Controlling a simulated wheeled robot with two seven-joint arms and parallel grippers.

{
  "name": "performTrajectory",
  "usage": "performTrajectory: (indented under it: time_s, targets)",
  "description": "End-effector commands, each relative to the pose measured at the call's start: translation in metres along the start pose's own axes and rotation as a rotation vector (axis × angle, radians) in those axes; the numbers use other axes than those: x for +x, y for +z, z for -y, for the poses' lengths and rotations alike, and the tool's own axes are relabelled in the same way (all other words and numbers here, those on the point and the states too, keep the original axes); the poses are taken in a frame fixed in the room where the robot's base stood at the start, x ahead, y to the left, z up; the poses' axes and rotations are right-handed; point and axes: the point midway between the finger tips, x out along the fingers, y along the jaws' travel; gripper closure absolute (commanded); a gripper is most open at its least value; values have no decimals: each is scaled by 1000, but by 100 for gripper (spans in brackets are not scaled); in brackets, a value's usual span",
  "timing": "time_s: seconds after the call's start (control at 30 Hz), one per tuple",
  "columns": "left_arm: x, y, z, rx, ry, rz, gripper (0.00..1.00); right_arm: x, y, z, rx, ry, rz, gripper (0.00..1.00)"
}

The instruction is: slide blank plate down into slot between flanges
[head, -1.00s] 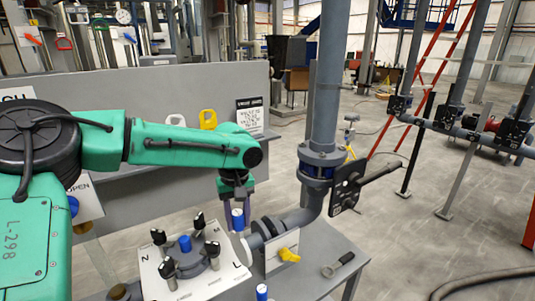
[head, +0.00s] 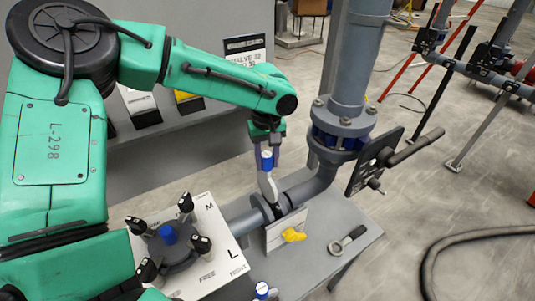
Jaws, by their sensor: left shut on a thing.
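My left gripper (head: 267,163) is shut on the blue handle (head: 266,160) of the blank plate, with one finger on each side. The grey blank plate (head: 268,188) hangs below the handle, slightly tilted in the picture. Its lower edge is at the top of the pipe flanges (head: 259,211), at the gap between them. I cannot tell whether it touches them or how far into the slot it reaches. My right gripper is not in view.
A vertical pipe (head: 349,65) with a blue-ringed flange rises right of the gripper, with a dark plate and lever (head: 390,158) beside it. A knobbed panel (head: 205,215) and another blue-topped piece (head: 262,291) stand in front.

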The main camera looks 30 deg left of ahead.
Motion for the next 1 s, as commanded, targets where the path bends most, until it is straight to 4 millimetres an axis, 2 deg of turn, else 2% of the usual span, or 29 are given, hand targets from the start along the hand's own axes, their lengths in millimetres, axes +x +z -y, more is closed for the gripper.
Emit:
performTrajectory:
  time_s: [0.03, 0.17, 0.27, 0.37, 0.6, 1.0]
  targets:
    - [8, 0, 0, 0, -1, 0, 100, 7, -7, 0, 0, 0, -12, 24]
    - [19, 0, 0, 1, 0, 0, 100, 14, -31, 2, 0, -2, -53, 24]
    - [29, 0, 0, 1, 1, -1, 100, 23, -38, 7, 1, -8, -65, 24]
    - [38, 0, 0, 1, 0, -1, 100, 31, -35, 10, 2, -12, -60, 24]
    - [59, 0, 0, 1, -1, 0, 100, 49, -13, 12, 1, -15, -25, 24]
    - [93, 0, 0, 1, 0, 1, 100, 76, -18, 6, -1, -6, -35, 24]
